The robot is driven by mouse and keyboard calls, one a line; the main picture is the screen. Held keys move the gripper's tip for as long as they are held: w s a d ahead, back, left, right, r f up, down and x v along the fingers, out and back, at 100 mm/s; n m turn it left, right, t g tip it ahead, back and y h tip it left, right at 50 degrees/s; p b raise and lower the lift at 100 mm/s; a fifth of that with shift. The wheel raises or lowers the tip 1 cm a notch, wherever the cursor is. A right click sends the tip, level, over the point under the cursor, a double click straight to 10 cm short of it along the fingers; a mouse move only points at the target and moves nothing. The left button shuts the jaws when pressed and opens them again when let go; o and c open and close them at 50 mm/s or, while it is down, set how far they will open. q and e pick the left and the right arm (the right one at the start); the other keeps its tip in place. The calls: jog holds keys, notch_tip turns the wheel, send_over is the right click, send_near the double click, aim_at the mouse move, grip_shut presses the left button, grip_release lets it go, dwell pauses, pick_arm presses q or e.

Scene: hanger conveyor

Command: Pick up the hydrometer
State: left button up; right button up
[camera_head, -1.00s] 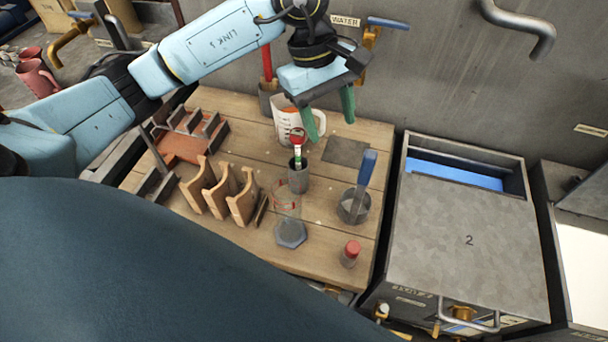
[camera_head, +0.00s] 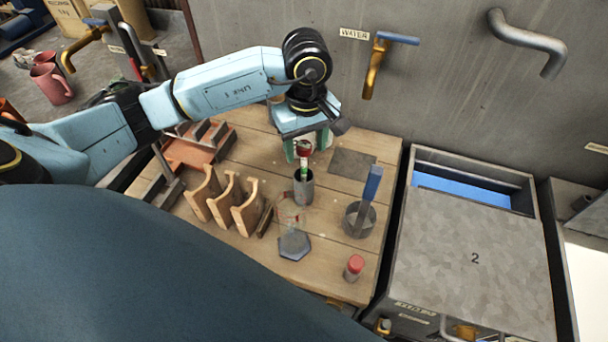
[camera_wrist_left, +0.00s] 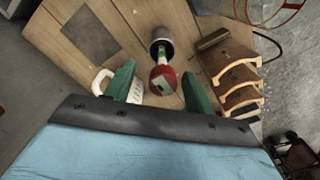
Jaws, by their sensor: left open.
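The hydrometer (camera_head: 303,168) stands upright in a grey metal cup (camera_head: 304,190) on the wooden bench. It has a red bulb-like top and a green and white stem; its lower part is hidden in the cup. In the left wrist view, the hydrometer (camera_wrist_left: 163,80) lies between the two green fingers. My left gripper (camera_head: 306,146) is open, with its fingers on either side of the red top, and also shows in the left wrist view (camera_wrist_left: 159,74). I cannot tell whether a finger touches it. My right gripper is not in view.
A clear cylinder with a hexagonal base (camera_head: 293,245), a pot (camera_head: 358,222) with a blue-handled tool and a red-capped bottle (camera_head: 354,268) stand nearby. A wooden rack (camera_head: 226,203) is to the left.

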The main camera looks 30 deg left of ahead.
aim_at(304, 180)
pick_arm(q)
jog(key=shift+s+a+f, duration=0.15)
jog(key=shift+f, duration=1.65)
jog(key=c, duration=0.8)
jog(key=shift+r, duration=0.15)
